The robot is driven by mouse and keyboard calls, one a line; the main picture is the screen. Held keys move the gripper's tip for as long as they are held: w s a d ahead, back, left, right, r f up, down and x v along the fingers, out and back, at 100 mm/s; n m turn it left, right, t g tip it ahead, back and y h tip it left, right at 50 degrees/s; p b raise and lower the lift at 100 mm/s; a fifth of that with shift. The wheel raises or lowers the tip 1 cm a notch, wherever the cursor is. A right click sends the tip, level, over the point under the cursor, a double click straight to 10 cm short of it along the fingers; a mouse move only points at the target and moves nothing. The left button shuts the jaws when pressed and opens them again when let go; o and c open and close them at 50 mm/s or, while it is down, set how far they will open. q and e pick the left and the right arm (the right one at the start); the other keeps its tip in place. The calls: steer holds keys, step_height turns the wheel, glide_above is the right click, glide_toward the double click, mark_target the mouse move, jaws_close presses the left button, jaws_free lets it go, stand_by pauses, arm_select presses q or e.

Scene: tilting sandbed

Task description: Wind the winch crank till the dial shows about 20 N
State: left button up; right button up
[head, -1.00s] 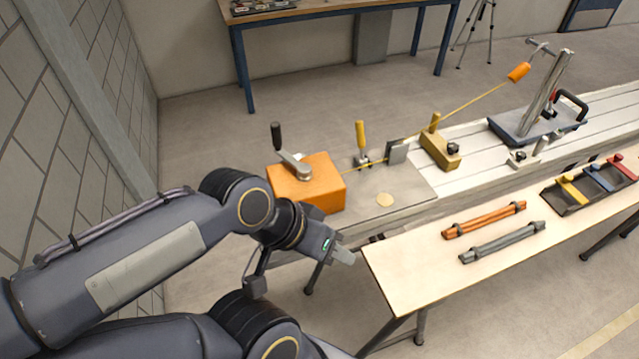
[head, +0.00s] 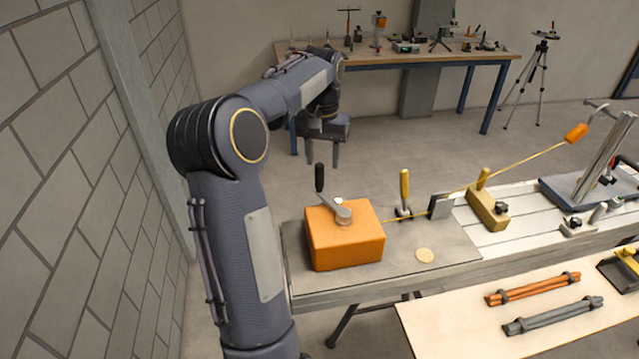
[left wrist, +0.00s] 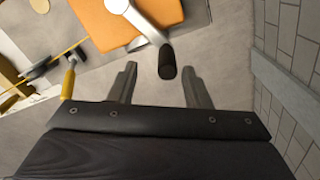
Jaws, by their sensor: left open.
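The orange winch box (head: 345,236) stands at the left end of the bench. Its grey crank arm (head: 334,208) lies on top, with an upright black handle (head: 319,177) at its far left end. My left gripper (head: 322,163) points down above the black handle, open and empty. In the left wrist view the black handle (left wrist: 167,62) shows between the two spread fingers (left wrist: 158,85), apart from both. The orange box (left wrist: 95,22) shows beyond them. A yellow line runs from the winch to an orange piece (head: 576,133) at the right. I make out no dial reading. My right gripper is out of view.
A yellow-handled lever (head: 404,190) and a grey plate (head: 440,206) stand right of the winch. A brass-coloured block (head: 487,207) sits on the slotted bed. A pale table (head: 440,335) in front holds orange and grey rod bundles. A block wall is at the left.

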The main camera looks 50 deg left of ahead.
mark_target(319, 180)
arm_select(q)
steer(key=shift+a+f, duration=0.3)
steer(key=shift+a, duration=0.25)
steer(key=shift+a+f, duration=0.1)
steer(key=shift+f, duration=0.15)
step_height(319, 180, down, 7)
steer(key=shift+f, duration=0.1)
jaws_close()
